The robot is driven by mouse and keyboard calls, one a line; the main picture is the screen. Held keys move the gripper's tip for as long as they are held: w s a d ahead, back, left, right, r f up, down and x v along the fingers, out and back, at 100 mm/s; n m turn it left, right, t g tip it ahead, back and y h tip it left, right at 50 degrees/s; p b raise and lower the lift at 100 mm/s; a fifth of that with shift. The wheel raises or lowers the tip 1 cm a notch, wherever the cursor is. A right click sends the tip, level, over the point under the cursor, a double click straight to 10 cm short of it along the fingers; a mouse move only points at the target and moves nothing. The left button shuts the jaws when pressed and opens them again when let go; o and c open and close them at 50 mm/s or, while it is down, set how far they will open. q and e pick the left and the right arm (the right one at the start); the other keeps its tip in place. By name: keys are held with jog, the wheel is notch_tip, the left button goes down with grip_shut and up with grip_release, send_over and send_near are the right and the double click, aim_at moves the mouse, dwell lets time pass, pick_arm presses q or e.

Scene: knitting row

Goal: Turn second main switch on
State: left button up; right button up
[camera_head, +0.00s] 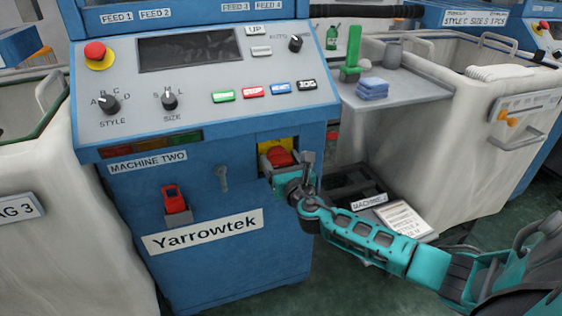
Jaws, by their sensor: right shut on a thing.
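The blue machine (200,290) carries a label reading MACHINE TWO. The main switch (280,157) is a red handle on a yellow plate, low at the right of the machine's front. My right gripper (280,172) is at the red handle and shut on it, with its arm reaching in from the lower right. The gripper hides the lower part of the switch, and I cannot tell the handle's exact setting. My left gripper is not in this view.
The sloped control panel (210,85) has a red emergency button (95,51), dark knobs and several coloured buttons. A key-like grey part (222,177) and a red-topped fixture (175,199) sit left of the switch. A grey shelf (410,88) and a fabric bin (480,140) stand right.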

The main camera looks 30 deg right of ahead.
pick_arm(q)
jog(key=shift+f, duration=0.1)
pick_arm(e)
jog(key=m+b, duration=0.1)
jog(key=m, duration=0.3)
jog(key=shift+f, duration=0.1)
jog(key=m+b, duration=0.1)
jog(key=m, duration=0.2)
jog(key=shift+s+d+m+b, duration=0.1)
jog(key=shift+m+b, duration=0.2)
jog(key=shift+m, duration=1.1)
jog(key=m+b, duration=0.1)
jog(key=m, duration=0.2)
jog(key=shift+d+f, duration=0.1)
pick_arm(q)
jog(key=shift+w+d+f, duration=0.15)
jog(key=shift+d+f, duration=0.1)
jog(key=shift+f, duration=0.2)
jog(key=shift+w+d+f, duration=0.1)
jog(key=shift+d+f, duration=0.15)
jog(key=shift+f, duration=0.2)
pick_arm(e)
jog(key=shift+m, duration=2.4)
jog(key=o, duration=0.7)
